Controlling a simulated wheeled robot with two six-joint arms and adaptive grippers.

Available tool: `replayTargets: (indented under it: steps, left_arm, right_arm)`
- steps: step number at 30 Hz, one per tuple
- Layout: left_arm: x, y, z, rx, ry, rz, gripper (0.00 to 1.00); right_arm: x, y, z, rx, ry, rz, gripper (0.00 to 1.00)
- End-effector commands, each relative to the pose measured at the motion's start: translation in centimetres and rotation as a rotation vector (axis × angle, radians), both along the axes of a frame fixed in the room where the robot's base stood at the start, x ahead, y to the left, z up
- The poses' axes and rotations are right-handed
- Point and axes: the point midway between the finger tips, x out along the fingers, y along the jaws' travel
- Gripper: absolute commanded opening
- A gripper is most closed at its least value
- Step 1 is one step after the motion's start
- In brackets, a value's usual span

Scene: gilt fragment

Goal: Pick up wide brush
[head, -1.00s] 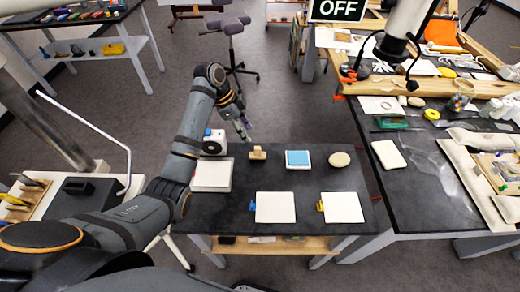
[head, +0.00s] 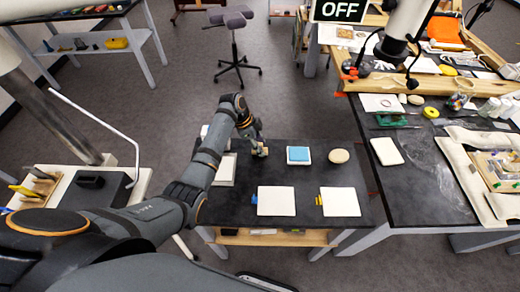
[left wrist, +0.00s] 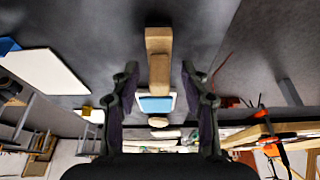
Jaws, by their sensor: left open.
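The wide brush (head: 263,152), a tan wooden piece, lies on the dark table (head: 306,179) near its back edge. In the head view my left gripper (head: 257,143) is right at it and hides part of it. In the left wrist view the brush (left wrist: 159,58) shows as a tan block with a narrower part, lined up with the gap between my left gripper's fingers (left wrist: 162,85). The fingers are apart, one on each side, with visible space between them and the brush. I cannot tell how far the fingertips are above the table. My right gripper is not in view.
To the right of the brush are a blue pad on a white tray (head: 299,161) and a pale oval (head: 339,156). Two white panels (head: 276,201) lie nearer the front. A white block (head: 225,168) is partly behind my arm. A cluttered workbench (head: 437,207) stands right.

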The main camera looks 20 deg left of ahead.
Motion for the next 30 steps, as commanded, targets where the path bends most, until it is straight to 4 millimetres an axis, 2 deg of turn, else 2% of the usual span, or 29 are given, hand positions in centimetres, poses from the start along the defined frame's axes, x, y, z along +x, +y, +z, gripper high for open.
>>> replayTargets:
  steps: [2,12,25,28,30]
  left_arm:
    - [0.0,0.0,0.0,0.000,0.000,0.000,0.45]
    - [0.0,0.0,0.0,0.000,0.000,0.000,0.00]
    - [0.1,0.0,0.4,0.000,-0.003,0.000,0.00]
    - [0.2,0.0,1.5,0.000,-0.006,-0.001,0.00]
    - [0.2,0.0,2.9,0.000,-0.009,-0.001,0.00]
  right_arm:
    - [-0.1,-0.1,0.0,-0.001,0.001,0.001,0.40]
    - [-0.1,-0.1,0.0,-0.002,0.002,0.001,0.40]
    - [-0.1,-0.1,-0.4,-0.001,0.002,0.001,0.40]
    - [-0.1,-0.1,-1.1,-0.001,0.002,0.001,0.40]
    - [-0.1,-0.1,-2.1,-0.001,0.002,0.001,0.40]
